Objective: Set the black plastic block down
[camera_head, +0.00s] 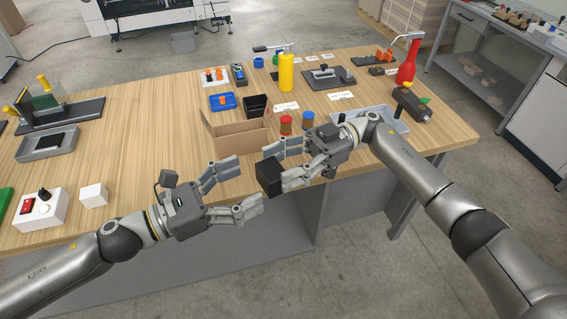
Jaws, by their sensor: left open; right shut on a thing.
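An open cardboard box (239,136) stands behind the grippers. A grey tray (384,117) lies partly behind my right arm. A white cube (94,195) and a switch box (40,209) sit at left. The wooden table (140,140) is clear left of the cardboard box.

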